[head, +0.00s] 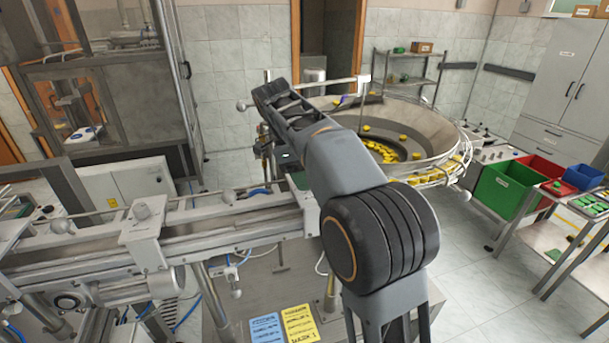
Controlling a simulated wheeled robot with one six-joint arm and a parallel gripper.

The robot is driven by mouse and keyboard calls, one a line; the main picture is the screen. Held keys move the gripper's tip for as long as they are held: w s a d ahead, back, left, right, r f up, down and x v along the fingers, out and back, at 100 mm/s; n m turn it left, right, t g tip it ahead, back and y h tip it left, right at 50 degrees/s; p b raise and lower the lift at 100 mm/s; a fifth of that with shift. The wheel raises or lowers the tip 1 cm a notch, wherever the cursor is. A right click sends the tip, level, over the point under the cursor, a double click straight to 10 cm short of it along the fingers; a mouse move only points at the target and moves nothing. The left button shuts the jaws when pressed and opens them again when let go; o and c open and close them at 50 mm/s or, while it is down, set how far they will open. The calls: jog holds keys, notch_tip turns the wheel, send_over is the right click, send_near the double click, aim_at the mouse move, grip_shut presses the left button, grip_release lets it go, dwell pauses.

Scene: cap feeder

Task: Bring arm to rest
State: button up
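My arm rises from the bottom centre of the head view and reaches up and away to the left. Its large dark joint is nearest the camera. The far end of the arm lies in front of the feeder bowl's left side. My gripper's fingers cannot be made out, so I cannot tell whether they are open or shut or hold anything. The round metal feeder bowl (437,127) stands behind the arm, with several yellow caps (379,151) inside and more along its right rim. The arm hides part of the bowl's left side.
A conveyor rail (235,218) runs across the left. Blue (265,329) and yellow (299,322) cards lie at the bottom centre. Green (507,186), red (541,172) and blue (584,177) bins stand at the right by a small table. Floor shows clear at the lower right.

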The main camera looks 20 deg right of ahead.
jog(key=shift+o, duration=1.1)
jog(key=shift+d+r, duration=0.1)
jog(key=shift+s+r+n+t, duration=0.15)
jog(key=shift+r+n+t, duration=0.3)
jog(key=shift+n, duration=0.45)
jog(key=n, duration=0.2)
jog(key=s+r+n+t+y, duration=0.1)
jog(key=n, duration=0.1)
jog(key=s+a+r+n+t, duration=0.1)
jog(key=n, duration=0.1)
jog(key=shift+s+n+t+y, duration=0.2)
jog(key=shift+n+t+y, duration=0.1)
jog(key=shift+y, duration=0.1)
jog(key=s+f+n+t+y, duration=0.2)
jog(key=s+f+n+t, duration=0.2)
jog(key=s+f+n, duration=0.9)
jog(key=s+n, duration=0.2)
jog(key=n, duration=0.1)
jog(key=shift+f+n+t, duration=0.3)
jog(key=shift+t, duration=0.05)
